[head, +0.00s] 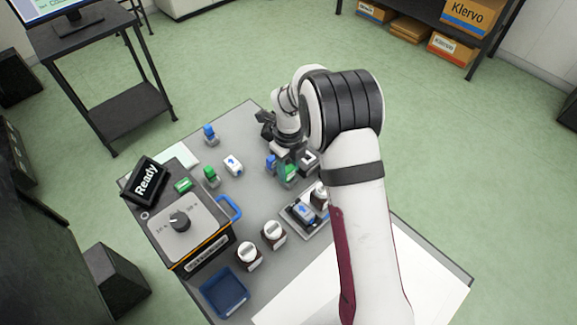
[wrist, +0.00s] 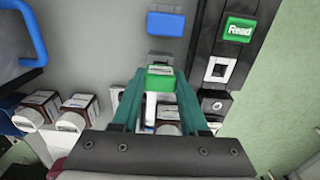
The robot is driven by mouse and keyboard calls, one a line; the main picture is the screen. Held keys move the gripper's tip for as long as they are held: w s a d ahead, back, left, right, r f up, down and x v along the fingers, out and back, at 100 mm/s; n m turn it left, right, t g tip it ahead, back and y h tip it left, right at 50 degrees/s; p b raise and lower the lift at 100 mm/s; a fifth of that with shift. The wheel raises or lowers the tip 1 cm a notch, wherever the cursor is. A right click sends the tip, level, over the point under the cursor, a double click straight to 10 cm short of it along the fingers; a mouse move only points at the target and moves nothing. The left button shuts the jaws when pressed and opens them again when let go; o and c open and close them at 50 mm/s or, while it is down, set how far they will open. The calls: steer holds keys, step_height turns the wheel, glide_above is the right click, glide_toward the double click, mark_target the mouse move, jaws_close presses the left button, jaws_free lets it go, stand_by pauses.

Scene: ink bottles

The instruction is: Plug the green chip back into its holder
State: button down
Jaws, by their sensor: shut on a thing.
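My gripper (wrist: 160,82) has teal fingers, closed on the sides of a small green chip (wrist: 160,71) with a pale label. A pale upright piece shows just below the chip, between the fingers. In the head view my gripper (head: 287,160) hangs over the far right part of the table, partly hidden by my arm. In the wrist view, right of the chip and apart from it, a white-framed square (wrist: 220,69) sits on a black strip. I cannot tell whether this is the holder. What lies directly under the chip is hidden.
A green "Read" label (wrist: 240,29) and a blue block (wrist: 165,23) are near the gripper. Brown bottles (head: 273,234) with white caps, a blue tray (head: 225,291), a knobbed machine (head: 196,224) with a "Ready" display (head: 146,181) and a blue handle (head: 229,208) stand on the table.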

steer(key=shift+f, duration=0.35)
stand_by(0.4)
steer(key=shift+c, duration=0.2)
jaws_free()
stand_by(0.3)
steer(key=shift+c, duration=0.2)
steer(key=shift+o, duration=0.2)
steer(key=shift+r, duration=3.55)
